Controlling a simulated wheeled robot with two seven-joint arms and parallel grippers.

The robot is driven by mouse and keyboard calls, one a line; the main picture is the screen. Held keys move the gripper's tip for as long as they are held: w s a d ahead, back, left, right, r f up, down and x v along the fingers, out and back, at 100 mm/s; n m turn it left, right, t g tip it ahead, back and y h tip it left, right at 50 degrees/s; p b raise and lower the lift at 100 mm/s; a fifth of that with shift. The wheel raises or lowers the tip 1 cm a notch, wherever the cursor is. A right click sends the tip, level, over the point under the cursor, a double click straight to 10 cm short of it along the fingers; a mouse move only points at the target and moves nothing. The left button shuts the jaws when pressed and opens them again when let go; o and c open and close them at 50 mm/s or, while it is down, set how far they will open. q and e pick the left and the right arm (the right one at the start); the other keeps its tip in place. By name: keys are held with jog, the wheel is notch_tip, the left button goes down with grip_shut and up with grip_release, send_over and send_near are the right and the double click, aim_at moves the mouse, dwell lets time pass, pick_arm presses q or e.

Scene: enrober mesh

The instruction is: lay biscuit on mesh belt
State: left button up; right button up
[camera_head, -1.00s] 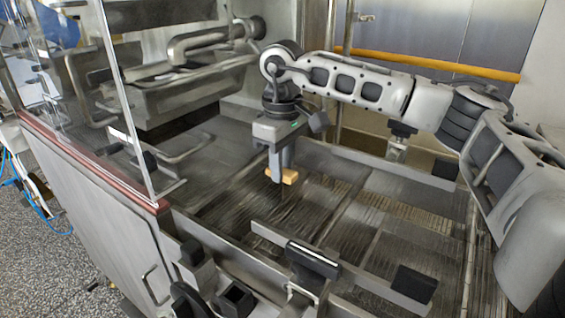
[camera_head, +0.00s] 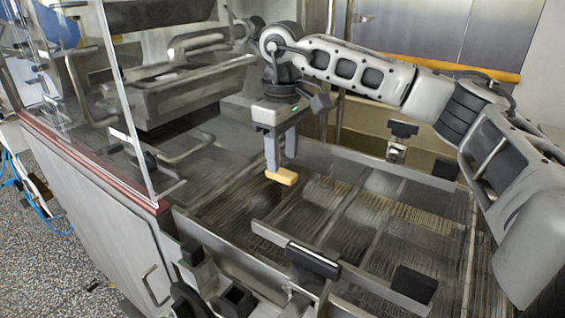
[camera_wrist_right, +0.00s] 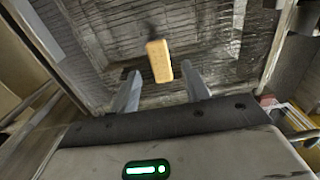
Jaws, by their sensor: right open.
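The biscuit (camera_head: 281,177) is a small tan block. It lies on the dark mesh belt (camera_head: 335,195), just below my right gripper. My right gripper (camera_head: 282,163) points down with its two grey fingers spread apart, open and empty. In the right wrist view the biscuit (camera_wrist_right: 159,61) shows beyond the gap between the open fingers (camera_wrist_right: 160,88), with mesh around it and a dark shadow at its far end. The head view does not clearly show whether a fingertip still touches it. My left gripper is not in view.
Metal side rails (camera_head: 385,165) and a front rail (camera_head: 345,270) with black blocks border the belt. A clear panel (camera_head: 125,100) stands at the left, by the machine's pipes and housing. The belt to the right of the biscuit is bare.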

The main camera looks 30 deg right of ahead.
aim_at(283, 172)
notch_tip(283, 172, up, 9)
dwell(0.8)
